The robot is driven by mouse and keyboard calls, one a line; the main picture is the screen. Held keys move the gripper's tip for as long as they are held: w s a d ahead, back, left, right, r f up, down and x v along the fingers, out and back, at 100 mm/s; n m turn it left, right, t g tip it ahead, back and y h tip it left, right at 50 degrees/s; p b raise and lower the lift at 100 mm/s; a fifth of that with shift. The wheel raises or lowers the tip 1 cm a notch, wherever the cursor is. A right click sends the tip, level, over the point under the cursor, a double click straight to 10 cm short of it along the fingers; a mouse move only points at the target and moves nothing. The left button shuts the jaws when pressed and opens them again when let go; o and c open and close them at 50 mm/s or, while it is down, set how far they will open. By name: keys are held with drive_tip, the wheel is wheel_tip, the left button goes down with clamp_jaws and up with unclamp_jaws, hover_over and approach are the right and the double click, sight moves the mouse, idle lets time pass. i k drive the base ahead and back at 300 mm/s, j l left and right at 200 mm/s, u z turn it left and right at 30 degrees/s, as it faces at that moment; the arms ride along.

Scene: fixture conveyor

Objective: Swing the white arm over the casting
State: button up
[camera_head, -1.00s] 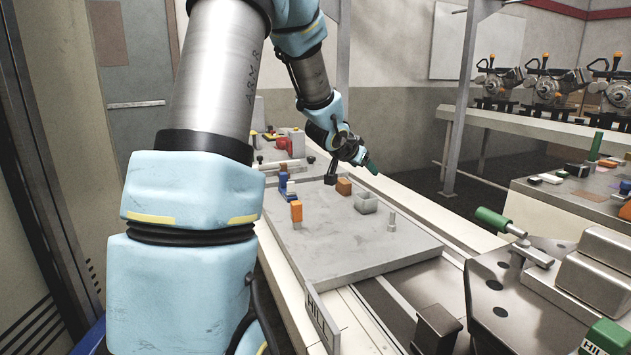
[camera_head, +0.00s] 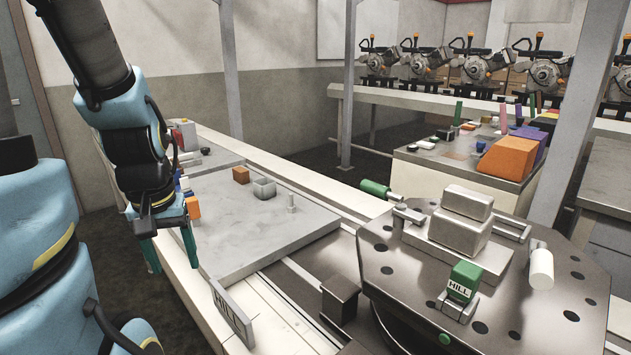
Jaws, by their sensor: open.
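The casting (camera_head: 458,228), a stepped silver-grey metal block, sits on a dark metal plate with round holes (camera_head: 400,290) at the right. The white arm (camera_head: 541,268) has a white cylindrical grip and stands at the casting's right, apart from it, near a short metal bar. It does not lie over the casting. A green-handled arm (camera_head: 375,188) points away to the casting's left. My gripper (camera_head: 174,268) is at the left, pointing down with two green fingers spread apart. It is empty and far from the white arm.
A green block marked HILL (camera_head: 464,280) stands in front of the casting. A grey board (camera_head: 260,235) with small blocks lies between my gripper and the plate. A HILL sign (camera_head: 232,318) and a dark block (camera_head: 340,298) stand near the front. A post (camera_head: 575,120) rises behind right.

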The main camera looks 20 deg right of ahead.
sight(539, 267)
drive_tip(key=k+j+z, duration=0.2)
drive_tip(key=j+z, duration=0.25)
drive_tip(key=k+l+z, duration=0.1)
drive_tip(key=z, duration=0.6)
drive_tip(key=i+z, duration=0.1)
drive_tip(key=i, duration=0.3)
drive_tip(key=l, duration=0.05)
